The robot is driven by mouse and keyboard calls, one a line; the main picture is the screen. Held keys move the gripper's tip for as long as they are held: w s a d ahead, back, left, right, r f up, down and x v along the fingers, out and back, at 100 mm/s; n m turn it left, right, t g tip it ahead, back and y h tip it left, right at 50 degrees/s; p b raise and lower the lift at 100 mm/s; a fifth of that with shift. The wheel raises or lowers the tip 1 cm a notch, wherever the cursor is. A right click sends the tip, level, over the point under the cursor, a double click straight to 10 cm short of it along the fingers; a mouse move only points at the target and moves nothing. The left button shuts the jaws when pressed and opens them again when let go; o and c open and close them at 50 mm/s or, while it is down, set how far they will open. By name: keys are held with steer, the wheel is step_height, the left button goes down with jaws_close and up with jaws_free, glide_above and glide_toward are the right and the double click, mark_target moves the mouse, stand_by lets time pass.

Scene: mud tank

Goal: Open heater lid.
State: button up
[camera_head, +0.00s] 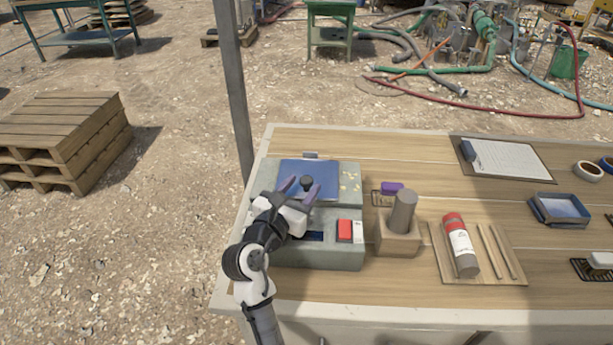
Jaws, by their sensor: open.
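The heater (345,258) is a grey box at the left end of the wooden table. Its blue lid (322,170) lies flat and shut on the upper rear part. A black knob (306,183) stands on the lid near its front. My gripper (300,187) is open, with one purple finger on each side of the knob as seen from here. I cannot tell whether the fingers touch the knob or the lid. My white hand and arm hide part of the heater's front left, including part of a dark blue slot.
Right of the heater's red switch (344,230) stands a wooden block (398,244) holding a grey cylinder (403,208). Further right are a red-and-white bottle (460,246) on a wooden board, a clipboard (506,158) and a blue tray (560,208). A metal post (233,90) rises behind the table's left end.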

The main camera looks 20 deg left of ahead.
mark_target(308, 173)
steer(key=shift+w+d, duration=0.15)
steer(key=shift+w, duration=1.35)
jaws_close()
